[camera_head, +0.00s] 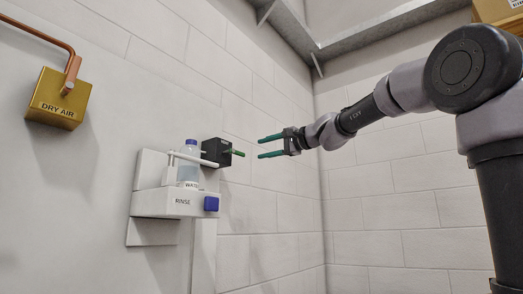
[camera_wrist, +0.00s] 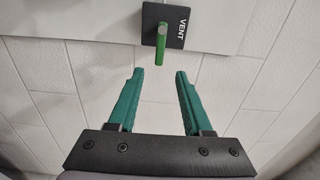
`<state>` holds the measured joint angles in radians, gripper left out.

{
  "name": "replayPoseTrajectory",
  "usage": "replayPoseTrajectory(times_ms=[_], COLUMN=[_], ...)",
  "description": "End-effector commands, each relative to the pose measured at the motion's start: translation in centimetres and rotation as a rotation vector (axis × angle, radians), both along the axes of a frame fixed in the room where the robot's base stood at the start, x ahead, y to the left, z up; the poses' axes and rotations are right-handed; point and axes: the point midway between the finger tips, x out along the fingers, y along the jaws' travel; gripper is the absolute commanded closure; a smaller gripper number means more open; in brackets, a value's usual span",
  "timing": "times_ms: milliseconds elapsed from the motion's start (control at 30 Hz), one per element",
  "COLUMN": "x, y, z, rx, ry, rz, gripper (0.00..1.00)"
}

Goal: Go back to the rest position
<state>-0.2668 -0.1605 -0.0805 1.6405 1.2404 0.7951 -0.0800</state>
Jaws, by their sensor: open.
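My gripper (camera_head: 270,147) is open and empty, with its two green fingers pointing left toward the wall fixture. It also shows in the wrist view (camera_wrist: 159,76), where the fingers are spread with clear space between them. The black VENT block (camera_wrist: 177,25) has a green peg (camera_wrist: 160,43) sticking out, just beyond the fingertips in the wrist view. In the head view the black block (camera_head: 215,152) and its green peg (camera_head: 233,153) are to the left of my fingers, with a gap between. My arm reaches in from the right.
A white RINSE holder (camera_head: 160,204) on the wall carries a water bottle (camera_head: 188,168) and has a blue button (camera_head: 211,204). A brass DRY AIR box (camera_head: 58,99) with a copper pipe (camera_head: 48,38) is at upper left. A cardboard box (camera_head: 492,10) sits at upper right. Space below my arm looks clear.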

Motion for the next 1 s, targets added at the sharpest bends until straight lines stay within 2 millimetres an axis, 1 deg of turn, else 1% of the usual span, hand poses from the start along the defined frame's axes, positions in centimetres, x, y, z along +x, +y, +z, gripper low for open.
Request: replayPoseTrajectory(times_ms=[400, 467, 533, 567, 667, 700, 767, 800, 867, 900, 967, 1000], x=[0.0, -0.3, -1.2, -1.7, -4.6, -6.0, -8.2, -9.7, -12.0, -13.6, -15.8, -17.3], y=[0.0, -0.2, -0.9, -1.4, -3.5, -4.6, -6.3, -7.5, -9.2, -10.4, -12.3, -13.4], z=[0.0, -0.5, -1.8, -2.8, -7.3, -9.7, -13.4, -15.9, -19.5, -21.9, -25.3, -27.4], rx=[-0.001, -0.017, -0.062, -0.094, -0.239, -0.311, -0.424, -0.497, -0.607, -0.679, -0.781, -0.845], ry=[0.000, 0.001, 0.007, 0.011, 0.034, 0.048, 0.072, 0.087, 0.113, 0.130, 0.156, 0.174], rz=[-0.001, -0.003, -0.012, -0.017, -0.038, -0.045, -0.058, -0.065, -0.071, -0.077, -0.082, -0.084], gripper=[0.50, 0.50, 0.50, 0.50, 0.50, 0.50, 0.50, 0.50, 0.50, 0.50, 0.50, 0.50])
